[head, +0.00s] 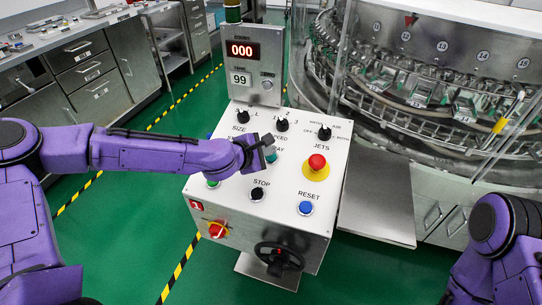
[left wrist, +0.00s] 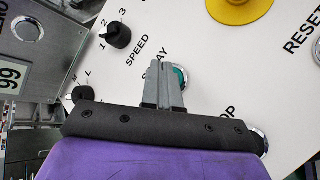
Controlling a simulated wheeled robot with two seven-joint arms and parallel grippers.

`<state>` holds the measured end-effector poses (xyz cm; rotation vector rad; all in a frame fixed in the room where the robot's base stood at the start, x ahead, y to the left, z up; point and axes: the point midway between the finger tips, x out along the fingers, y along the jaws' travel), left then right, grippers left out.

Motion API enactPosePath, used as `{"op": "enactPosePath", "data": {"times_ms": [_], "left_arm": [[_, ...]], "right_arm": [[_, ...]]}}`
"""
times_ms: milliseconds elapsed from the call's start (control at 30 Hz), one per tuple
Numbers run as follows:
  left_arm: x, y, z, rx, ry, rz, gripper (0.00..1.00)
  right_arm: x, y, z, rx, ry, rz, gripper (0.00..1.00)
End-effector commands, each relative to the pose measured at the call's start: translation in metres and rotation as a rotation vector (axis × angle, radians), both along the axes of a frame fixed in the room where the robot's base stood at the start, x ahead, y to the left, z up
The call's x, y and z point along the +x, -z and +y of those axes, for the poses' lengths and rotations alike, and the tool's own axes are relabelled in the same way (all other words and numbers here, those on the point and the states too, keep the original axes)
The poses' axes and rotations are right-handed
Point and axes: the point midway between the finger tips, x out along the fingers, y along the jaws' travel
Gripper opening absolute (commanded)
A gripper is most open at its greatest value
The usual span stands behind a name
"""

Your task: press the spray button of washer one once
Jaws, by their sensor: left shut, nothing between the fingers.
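The washer's white control panel (head: 235,185) has a red "1" tag (head: 197,205) on its front. The teal spray button (head: 271,157) shows partly behind my left gripper (head: 266,144), and its label is mostly covered. In the left wrist view the teal button (left wrist: 180,77) sits right beside the closed fingertips (left wrist: 163,72), partly hidden by them. I cannot tell whether the fingers touch it. My left gripper is shut and empty. My right gripper is out of view; only part of my right arm shows at the lower right.
Around the spray button are the speed knob (head: 282,125), a red emergency button (head: 317,163), the black stop button (head: 257,194) and the blue reset button (head: 306,208). A display (head: 242,50) above reads 000. The glass-fronted rotary machine (head: 430,80) stands at the right.

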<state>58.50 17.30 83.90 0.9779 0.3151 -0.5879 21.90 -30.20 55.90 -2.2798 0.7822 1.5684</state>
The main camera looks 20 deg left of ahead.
Motion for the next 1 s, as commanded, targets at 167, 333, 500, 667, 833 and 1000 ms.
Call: {"op": "enactPosePath", "data": {"times_ms": [167,333,500,667,833,1000], "left_arm": [[0.002,0.008,0.0,0.001,0.001,0.0,0.0],[0.002,0.008,0.0,0.0,0.0,0.0,0.0],[0.002,0.008,0.0,0.0,0.0,0.0,0.0],[0.002,0.01,0.0,0.0,0.0,0.0,0.0],[0.003,0.012,0.0,0.0,0.0,0.0,0.0],[0.003,0.014,0.0,0.0,0.0,0.0,0.0]], "right_arm": [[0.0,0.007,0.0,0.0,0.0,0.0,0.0],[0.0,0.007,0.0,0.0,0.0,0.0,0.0],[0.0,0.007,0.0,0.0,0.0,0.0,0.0],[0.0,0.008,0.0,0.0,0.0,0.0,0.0],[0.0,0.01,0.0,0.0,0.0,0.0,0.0],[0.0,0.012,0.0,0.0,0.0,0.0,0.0]]}}
